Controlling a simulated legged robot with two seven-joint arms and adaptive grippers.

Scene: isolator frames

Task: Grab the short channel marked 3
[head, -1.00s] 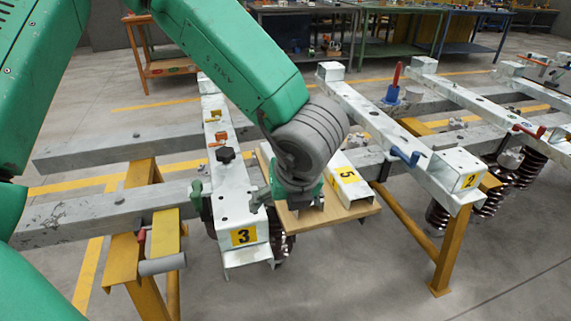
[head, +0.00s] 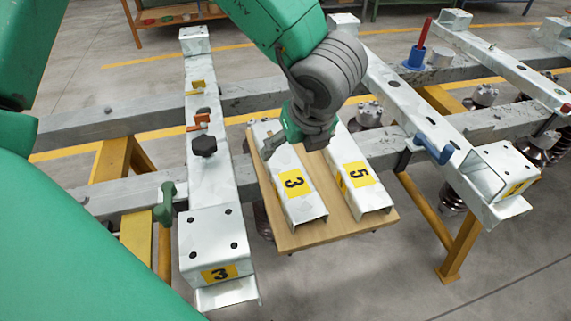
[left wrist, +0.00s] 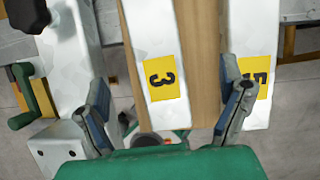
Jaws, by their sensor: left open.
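The short channel marked 3 (head: 290,187) is a white metal channel with a yellow label, lying on a wooden board (head: 345,231). The short channel marked 5 (head: 357,175) lies to its right on the same board. My left gripper (head: 291,143) is over the far part of channel 3 and hides some of it. In the left wrist view, channel 3 (left wrist: 158,50) shows between the spread fingers of the left gripper (left wrist: 166,98). The right finger overlaps channel 5 (left wrist: 258,72). I cannot tell how high the fingers are. My right gripper is not in view.
A long white beam (head: 213,222), also marked 3, stands left of the board, with a black knob (head: 204,146) and a green handle (head: 165,203). Another long beam (head: 402,105) with a blue handle (head: 433,148) runs to the right. Grey rails (head: 110,125) cross behind.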

